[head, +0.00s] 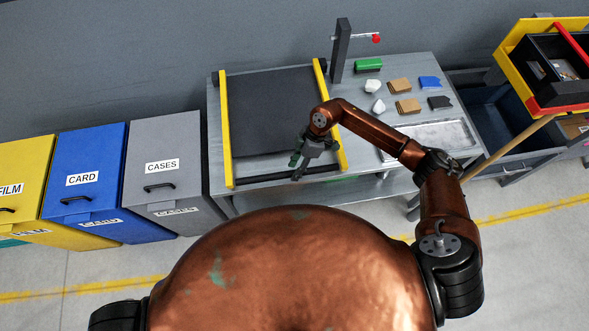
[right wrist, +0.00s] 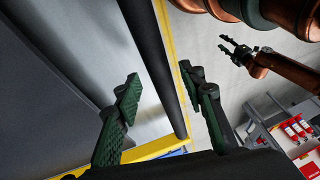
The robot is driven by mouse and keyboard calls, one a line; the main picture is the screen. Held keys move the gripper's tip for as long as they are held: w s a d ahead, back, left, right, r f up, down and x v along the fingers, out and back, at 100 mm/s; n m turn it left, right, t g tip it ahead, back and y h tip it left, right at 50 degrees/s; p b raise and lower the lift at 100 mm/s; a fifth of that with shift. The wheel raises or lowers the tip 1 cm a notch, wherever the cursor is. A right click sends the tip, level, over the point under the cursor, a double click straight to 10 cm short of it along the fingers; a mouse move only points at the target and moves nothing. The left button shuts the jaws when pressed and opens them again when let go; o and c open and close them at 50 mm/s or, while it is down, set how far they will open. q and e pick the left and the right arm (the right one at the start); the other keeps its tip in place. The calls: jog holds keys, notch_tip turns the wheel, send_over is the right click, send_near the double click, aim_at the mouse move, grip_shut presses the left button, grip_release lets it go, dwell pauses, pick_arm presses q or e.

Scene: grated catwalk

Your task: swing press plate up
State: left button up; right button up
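On the table, a wide dark flat panel (head: 270,110) lies between two yellow side rails (head: 226,130). I cannot tell whether this panel is the press plate. A dark bar (head: 275,180) runs across its near end; it also shows in the right wrist view (right wrist: 155,60). My right gripper (head: 300,162) is over the near right part of the panel, close to the bar. In the right wrist view its green fingers (right wrist: 165,115) are spread, with the bar's end seen between them; contact is unclear. My left gripper (right wrist: 226,47) shows only in the right wrist view, away from the table, its fingers apart.
A dark post (head: 341,55) with a red-knobbed lever (head: 376,38) stands behind the panel. Several small blocks and a metal tray (head: 430,138) lie on the table's right. Bins, including a grey one (head: 163,170), stand left. A black crate (head: 548,70) is at the right.

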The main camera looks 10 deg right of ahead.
jog(key=shift+s+a+f, duration=0.1)
jog(key=shift+a+f, duration=0.1)
jog(key=shift+f, duration=0.3)
jog(key=shift+r, duration=0.1)
grip_shut()
